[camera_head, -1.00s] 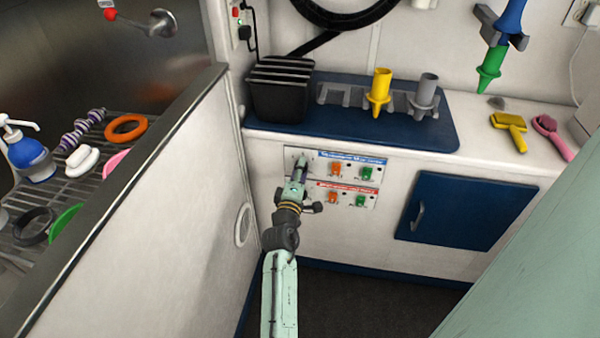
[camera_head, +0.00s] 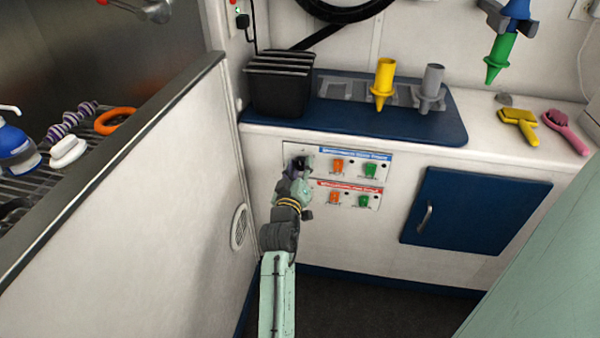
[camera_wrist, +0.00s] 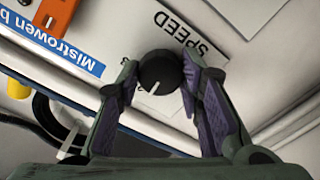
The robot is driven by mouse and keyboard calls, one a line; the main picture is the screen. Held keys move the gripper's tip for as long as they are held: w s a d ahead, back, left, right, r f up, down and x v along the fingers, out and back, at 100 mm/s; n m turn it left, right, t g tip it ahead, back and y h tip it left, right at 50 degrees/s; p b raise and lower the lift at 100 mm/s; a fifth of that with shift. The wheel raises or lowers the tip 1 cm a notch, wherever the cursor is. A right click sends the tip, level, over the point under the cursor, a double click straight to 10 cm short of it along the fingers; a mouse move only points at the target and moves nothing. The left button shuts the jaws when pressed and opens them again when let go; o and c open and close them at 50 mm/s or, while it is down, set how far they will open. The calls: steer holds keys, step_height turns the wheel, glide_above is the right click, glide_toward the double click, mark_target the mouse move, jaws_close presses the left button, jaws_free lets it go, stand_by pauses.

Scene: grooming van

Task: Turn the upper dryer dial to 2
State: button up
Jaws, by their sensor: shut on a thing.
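The upper dryer panel (camera_head: 318,152) with the blue label strip is on the white cabinet front, above a panel with a red strip. My gripper (camera_head: 299,164) is at the left end of the upper panel and hides the dial there in the head view. In the wrist view the black round dial (camera_wrist: 160,71) sits between the two fingers of my gripper (camera_wrist: 163,78), which is shut on it. Its white pointer line points down and slightly left in that picture. The word SPEED is printed beside it, upside down.
An orange switch (camera_head: 337,166) and a green switch (camera_head: 370,171) are right of my gripper, with another pair on the lower panel (camera_head: 324,198). A white partition wall (camera_head: 190,190) stands close on the left. A blue door (camera_head: 462,212) is at the right.

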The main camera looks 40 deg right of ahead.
steer(key=shift+m+b, duration=0.3)
steer(key=shift+m, duration=0.3)
steer(key=o, duration=1.2)
steer(key=shift+c, duration=0.2)
steer(key=shift+s+a, duration=0.1)
steer(key=v, duration=1.1)
steer(key=shift+s+a, duration=0.25)
steer(key=shift+s, duration=0.05)
